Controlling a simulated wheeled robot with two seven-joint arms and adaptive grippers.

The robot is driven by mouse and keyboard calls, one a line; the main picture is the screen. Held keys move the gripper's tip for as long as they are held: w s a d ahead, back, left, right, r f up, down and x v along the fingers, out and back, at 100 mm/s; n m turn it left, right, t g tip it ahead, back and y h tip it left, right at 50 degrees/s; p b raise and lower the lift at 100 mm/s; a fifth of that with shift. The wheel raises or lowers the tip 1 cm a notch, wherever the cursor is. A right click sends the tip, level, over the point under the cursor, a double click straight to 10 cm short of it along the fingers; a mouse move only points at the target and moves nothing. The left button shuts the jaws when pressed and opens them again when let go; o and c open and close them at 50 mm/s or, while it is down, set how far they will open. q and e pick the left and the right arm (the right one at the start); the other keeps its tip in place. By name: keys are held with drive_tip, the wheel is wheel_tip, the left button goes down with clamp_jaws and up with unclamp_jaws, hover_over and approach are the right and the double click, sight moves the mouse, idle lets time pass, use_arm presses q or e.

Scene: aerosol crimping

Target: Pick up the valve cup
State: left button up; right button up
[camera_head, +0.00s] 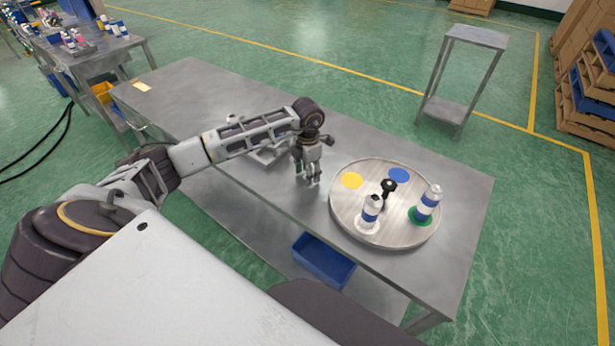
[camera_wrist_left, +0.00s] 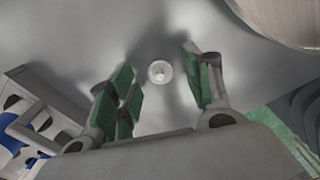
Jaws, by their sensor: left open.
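The valve cup (camera_wrist_left: 160,71) is a small, round, whitish piece on the grey metal table, seen from above in the left wrist view. It lies between the green-padded fingers of my left gripper (camera_wrist_left: 165,84), which is open and empty above it. In the head view my left gripper (camera_head: 310,183) points down at the table, to the left of the round turntable. I cannot make out the cup in that view. My right gripper is in neither view.
The round turntable (camera_head: 345,222) carries two white-and-blue cans (camera_head: 369,214) (camera_head: 429,201), a dark upright part (camera_head: 387,190) and coloured discs. A grey rack (camera_wrist_left: 45,85) stands left of the gripper in the wrist view. A blue bin (camera_head: 322,260) sits below the tabletop.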

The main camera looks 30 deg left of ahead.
use_arm(q)
drive_tip(key=shift+f, duration=0.3)
drive_tip(key=shift+c, duration=0.4)
drive_tip(key=c, duration=0.7)
